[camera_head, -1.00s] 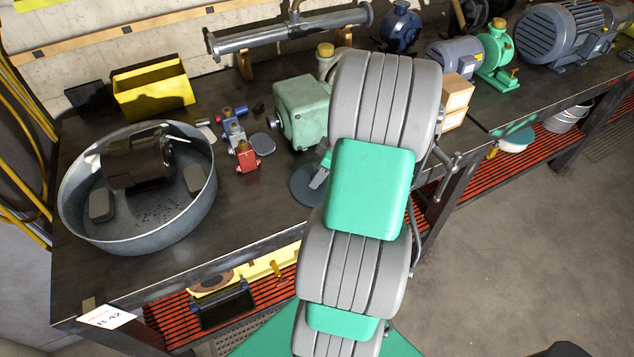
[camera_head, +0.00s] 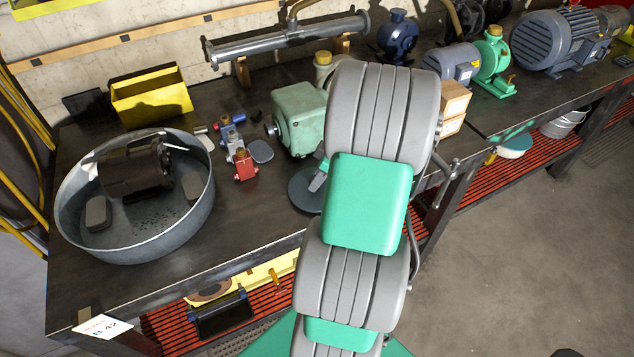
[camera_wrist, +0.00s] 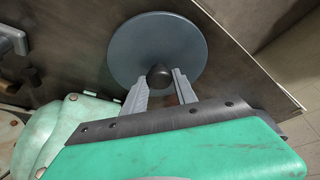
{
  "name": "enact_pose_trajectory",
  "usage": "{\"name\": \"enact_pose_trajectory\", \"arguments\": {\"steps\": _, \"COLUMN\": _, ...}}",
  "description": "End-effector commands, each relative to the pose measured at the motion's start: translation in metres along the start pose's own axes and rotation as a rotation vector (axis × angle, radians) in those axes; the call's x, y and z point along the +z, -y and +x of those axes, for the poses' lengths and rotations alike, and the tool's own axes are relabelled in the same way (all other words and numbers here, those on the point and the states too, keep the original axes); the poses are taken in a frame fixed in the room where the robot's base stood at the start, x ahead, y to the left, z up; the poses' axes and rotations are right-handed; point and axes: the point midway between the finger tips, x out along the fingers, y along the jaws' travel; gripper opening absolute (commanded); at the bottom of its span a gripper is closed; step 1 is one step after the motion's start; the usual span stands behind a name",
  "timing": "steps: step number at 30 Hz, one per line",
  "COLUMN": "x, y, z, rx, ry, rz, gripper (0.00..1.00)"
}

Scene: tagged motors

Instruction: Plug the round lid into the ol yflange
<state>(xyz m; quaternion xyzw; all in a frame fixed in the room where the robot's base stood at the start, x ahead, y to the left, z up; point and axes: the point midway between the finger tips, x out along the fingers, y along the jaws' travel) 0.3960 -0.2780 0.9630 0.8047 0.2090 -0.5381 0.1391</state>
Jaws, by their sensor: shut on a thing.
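The round lid is a flat blue-grey disc (camera_wrist: 140,45) with a dark knob at its middle, in the wrist view. My gripper (camera_wrist: 160,82) is shut on this knob, with one finger on each side. The lid (camera_head: 303,192) also shows in the head view, partly hidden behind my arm, at the bench's front side. Whether it touches the bench top is unclear. A green motor housing (camera_head: 299,118) stands just behind it; part of it (camera_wrist: 75,130) shows at lower left in the wrist view. I cannot tell which part is the oily flange.
A round metal pan (camera_head: 190,225) holding a dark motor stands at the left of the bench (camera_head: 255,210). Small red and blue parts (camera_head: 243,165) lie between pan and housing. Small boxes (camera_head: 455,105) stand right of my arm. The bench's front edge is close to the lid.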

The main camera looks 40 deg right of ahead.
Motion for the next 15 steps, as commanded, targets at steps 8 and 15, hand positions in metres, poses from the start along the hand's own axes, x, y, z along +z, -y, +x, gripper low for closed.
{"name": "enact_pose_trajectory", "arguments": {"steps": 8, "x": 0.009, "y": -0.010, "z": -0.064, "rx": 0.012, "ry": -0.001, "rz": 0.001, "gripper": 0.00}}
{"name": "enact_pose_trajectory", "arguments": {"steps": 15, "x": 0.049, "y": -0.022, "z": -0.126, "rx": 0.006, "ry": 0.001, "rz": 0.003, "gripper": 0.00}}
